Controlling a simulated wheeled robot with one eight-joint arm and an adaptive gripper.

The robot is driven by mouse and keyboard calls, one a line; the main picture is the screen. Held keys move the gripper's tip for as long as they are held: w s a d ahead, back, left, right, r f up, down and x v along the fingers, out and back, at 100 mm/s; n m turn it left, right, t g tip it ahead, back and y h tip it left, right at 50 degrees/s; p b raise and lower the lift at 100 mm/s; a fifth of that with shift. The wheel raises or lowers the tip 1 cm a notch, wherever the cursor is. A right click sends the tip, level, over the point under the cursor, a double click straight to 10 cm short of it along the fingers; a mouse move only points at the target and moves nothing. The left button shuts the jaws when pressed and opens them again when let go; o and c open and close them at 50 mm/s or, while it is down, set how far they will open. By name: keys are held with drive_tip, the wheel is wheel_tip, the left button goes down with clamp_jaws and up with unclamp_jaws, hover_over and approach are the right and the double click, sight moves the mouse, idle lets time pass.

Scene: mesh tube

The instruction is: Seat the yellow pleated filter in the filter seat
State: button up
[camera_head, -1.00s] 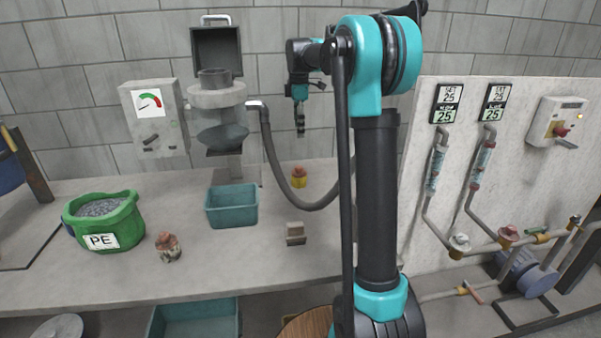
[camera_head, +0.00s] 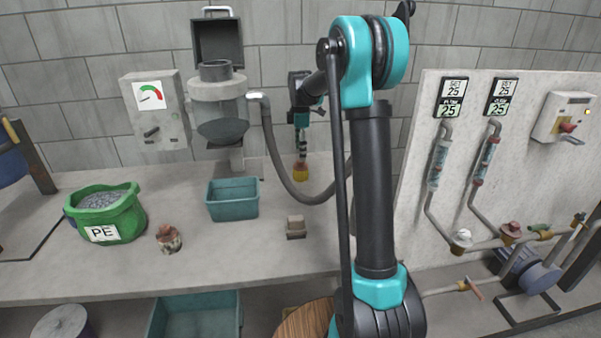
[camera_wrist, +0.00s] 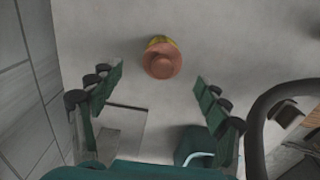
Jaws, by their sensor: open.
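The yellow pleated filter (camera_head: 300,174) stands on the bench beside the grey hose, with a reddish cap on top. My gripper (camera_head: 301,154) points down just above it. In the wrist view the filter (camera_wrist: 160,42) shows cap-first, beyond and between the spread fingers of my gripper (camera_wrist: 160,88). The gripper is open and empty; contact with the filter does not show. The grey hopper loader (camera_head: 217,95) has its dark lid (camera_head: 218,43) raised, and a round grey collar (camera_head: 215,71) shows on top, which looks like the filter seat. Its inside is hidden.
A dirty red-capped filter (camera_head: 169,239) stands near the green PE pellet bag (camera_head: 105,216). The hose (camera_head: 272,150) curves close to my gripper.

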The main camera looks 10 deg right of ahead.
sight(300, 169)
wheel_tip(300, 169, down, 5)
drive_tip(key=shift+s, duration=0.15)
drive_tip(key=shift+c, duration=0.3)
drive_tip(key=c, duration=1.2)
